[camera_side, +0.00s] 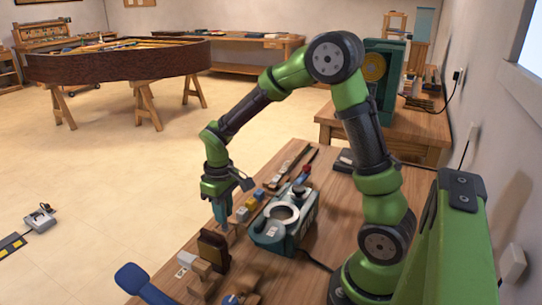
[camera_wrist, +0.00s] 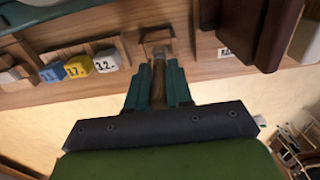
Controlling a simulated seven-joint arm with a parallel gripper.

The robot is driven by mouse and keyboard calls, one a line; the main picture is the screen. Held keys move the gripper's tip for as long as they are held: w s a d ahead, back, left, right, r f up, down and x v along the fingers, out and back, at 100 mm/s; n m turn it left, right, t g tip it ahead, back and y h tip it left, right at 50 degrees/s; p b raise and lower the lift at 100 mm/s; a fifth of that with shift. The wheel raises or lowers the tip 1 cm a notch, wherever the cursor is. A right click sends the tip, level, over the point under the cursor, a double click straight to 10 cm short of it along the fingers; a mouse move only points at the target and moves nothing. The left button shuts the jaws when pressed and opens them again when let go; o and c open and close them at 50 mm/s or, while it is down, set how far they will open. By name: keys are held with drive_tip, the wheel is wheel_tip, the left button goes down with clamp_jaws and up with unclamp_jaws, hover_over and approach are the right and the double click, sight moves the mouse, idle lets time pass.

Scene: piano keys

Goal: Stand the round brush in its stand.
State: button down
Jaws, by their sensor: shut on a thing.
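My gripper (camera_wrist: 158,90) shows at the centre of the wrist view, its teal fingers closed around the round brush (camera_wrist: 159,72). The brush has a brown handle, and its far end reaches to a small wooden block (camera_wrist: 155,37) that looks like the stand. I cannot tell whether the brush is inside the stand or just above it. In the side view my gripper (camera_side: 221,213) points down near the table's left edge. The wooden stand (camera_side: 231,235) shows small just below the fingertips. The brush is mostly hidden there.
A dark brown block (camera_side: 213,249) stands close in front of the gripper; it also shows at the right in the wrist view (camera_wrist: 264,32). Numbered blue, yellow and white blocks (camera_wrist: 78,66) line up at left. A teal machine (camera_side: 270,235) stands to the right.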

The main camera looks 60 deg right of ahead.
drive_tip(key=shift+f, duration=0.65)
idle(0.5)
idle(0.4)
drive_tip(key=c, duration=0.5)
unclamp_jaws()
drive_tip(key=shift+c, duration=0.2)
drive_tip(key=shift+r, duration=0.1)
drive_tip(key=shift+r, duration=3.45)
